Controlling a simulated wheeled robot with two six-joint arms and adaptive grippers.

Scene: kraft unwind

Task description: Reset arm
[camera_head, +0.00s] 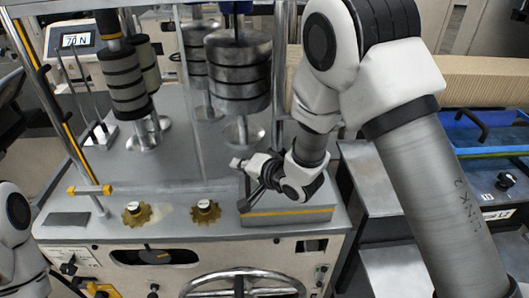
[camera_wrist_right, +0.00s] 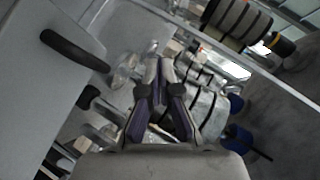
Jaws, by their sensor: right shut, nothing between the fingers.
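My right arm (camera_head: 400,120) comes in from the right in the head view and bends down to the machine top. My right gripper (camera_head: 238,163) is shut and empty. It points left, over the machine top by a grey block with a yellow stripe (camera_head: 290,215). In the right wrist view the fingers (camera_wrist_right: 158,68) meet at their tips with nothing between them. Part of my left arm (camera_head: 18,240) shows at the lower left edge of the head view; its gripper is out of view.
More discs (camera_head: 124,80) stand at the left. Two yellow knobs (camera_head: 137,213) sit at the front edge. A handwheel (camera_head: 243,284) is below, and a blue tray (camera_head: 485,135) is at the right.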

